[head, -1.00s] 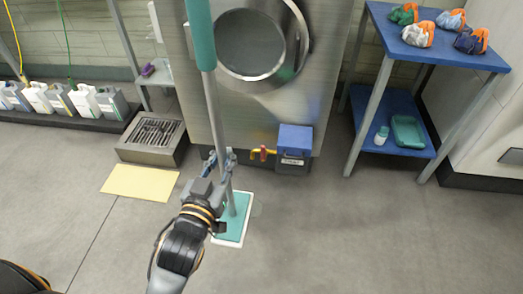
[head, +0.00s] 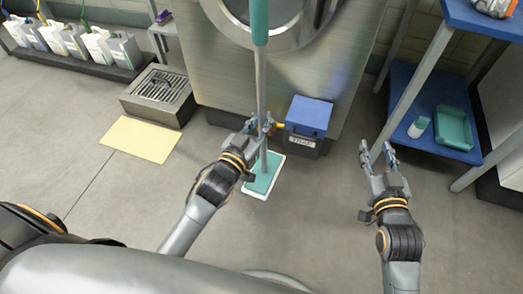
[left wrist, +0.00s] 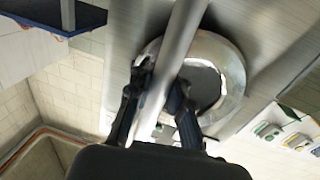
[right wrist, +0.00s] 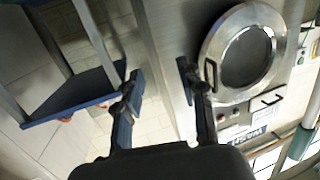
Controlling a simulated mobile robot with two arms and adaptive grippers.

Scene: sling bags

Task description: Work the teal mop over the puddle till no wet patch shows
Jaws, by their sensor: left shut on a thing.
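The teal mop stands nearly upright, with its flat teal, white-edged head (head: 264,176) on the grey floor in front of the steel machine. Its grey pole (head: 261,85) rises to a teal grip at the top of the head view. My left gripper (head: 260,127) is shut on the pole low down, just above the mop head; the pole also shows between its fingers in the left wrist view (left wrist: 180,55). My right gripper (head: 377,153) is open and empty, right of the mop above bare floor. I make out no clear puddle; the mop head and left arm hide some floor.
A blue-lidded trap box (head: 308,117) stands close behind the mop head. A yellow mat (head: 141,138) and floor drain (head: 158,92) lie left. A blue shelf unit (head: 400,95) stands right. White jugs (head: 100,45) line the back left.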

